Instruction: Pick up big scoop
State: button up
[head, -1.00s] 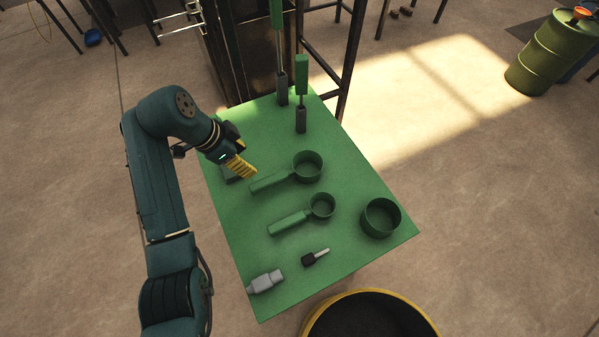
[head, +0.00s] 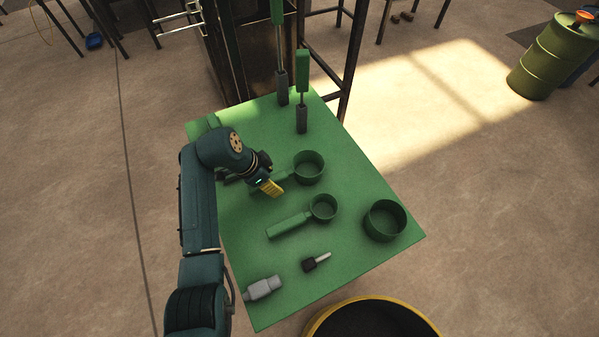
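The big scoop (head: 308,168) lies on the green table (head: 345,250), its round cup to the right and its handle running left. My gripper (head: 272,188), with yellow fingers, is over the handle and hides most of it. I cannot tell whether the fingers touch the handle or hover above it, nor whether they are open or shut. A smaller scoop (head: 322,207) lies nearer the front, with its green handle pointing left.
A round green bowl (head: 384,220) stands at the table's right corner. A black-and-silver tool (head: 316,262) and a grey fitting (head: 263,288) lie near the front. Two upright green-handled tools (head: 302,90) stand at the back. A yellow-rimmed bin (head: 370,318) is below the front edge.

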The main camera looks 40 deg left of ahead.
jog(key=shift+f, duration=0.25)
dwell(0.3)
grip_shut()
dwell(0.4)
